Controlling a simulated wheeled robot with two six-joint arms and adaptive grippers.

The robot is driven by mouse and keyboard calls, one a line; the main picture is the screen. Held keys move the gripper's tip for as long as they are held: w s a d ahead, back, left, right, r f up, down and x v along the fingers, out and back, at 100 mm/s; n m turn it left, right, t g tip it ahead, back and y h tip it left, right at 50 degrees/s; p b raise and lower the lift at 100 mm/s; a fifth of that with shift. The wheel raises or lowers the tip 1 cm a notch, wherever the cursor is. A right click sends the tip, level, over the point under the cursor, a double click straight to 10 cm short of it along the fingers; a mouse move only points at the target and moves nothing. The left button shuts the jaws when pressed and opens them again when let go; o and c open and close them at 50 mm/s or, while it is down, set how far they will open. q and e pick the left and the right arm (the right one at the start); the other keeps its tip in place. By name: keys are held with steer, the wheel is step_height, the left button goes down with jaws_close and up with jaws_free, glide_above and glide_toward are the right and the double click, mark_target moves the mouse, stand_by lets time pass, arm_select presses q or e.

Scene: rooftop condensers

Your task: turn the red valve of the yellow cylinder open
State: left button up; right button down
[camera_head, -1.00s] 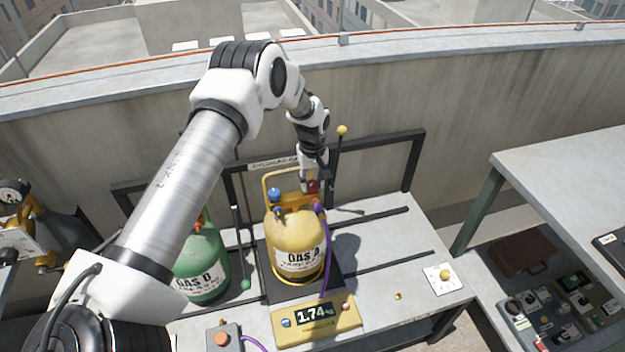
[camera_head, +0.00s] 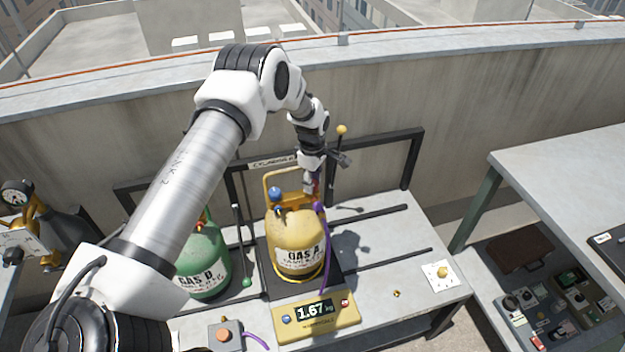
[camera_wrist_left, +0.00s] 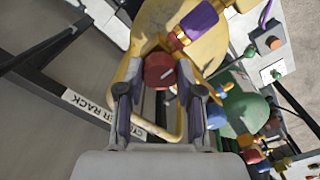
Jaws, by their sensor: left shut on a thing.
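The yellow cylinder (camera_head: 297,262), labelled GAS A, stands upright on a scale (camera_head: 318,317) reading 1.67 kg. It also shows in the left wrist view (camera_wrist_left: 205,50). Its red valve (camera_wrist_left: 159,70) sits between the two fingers of my left gripper (camera_wrist_left: 160,88). In the head view my left gripper (camera_head: 313,184) reaches down to the top of the cylinder from behind, shut on the red valve, which is mostly hidden there. A blue knob (camera_head: 275,194) is on the cylinder's left side. A purple hose (camera_head: 323,235) runs down its right side. My right gripper is not in view.
A green cylinder (camera_head: 203,266) stands close to the left. A black rack frame (camera_head: 410,160) is behind, with a yellow-tipped rod (camera_head: 342,130) near my wrist. A yellow knob on a white plate (camera_head: 441,275) is at the right; the bench between is mostly clear.

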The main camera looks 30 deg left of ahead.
arm_select(q)
steer(key=shift+s+f, duration=0.15)
steer(key=shift+f, duration=0.05)
stand_by(0.3)
steer(key=o, duration=1.2)
steer(key=shift+c, duration=0.2)
steer(key=shift+r, duration=0.1)
steer(key=shift+r, duration=0.2)
step_height(320, 180, up, 12)
steer(key=shift+f, duration=0.25)
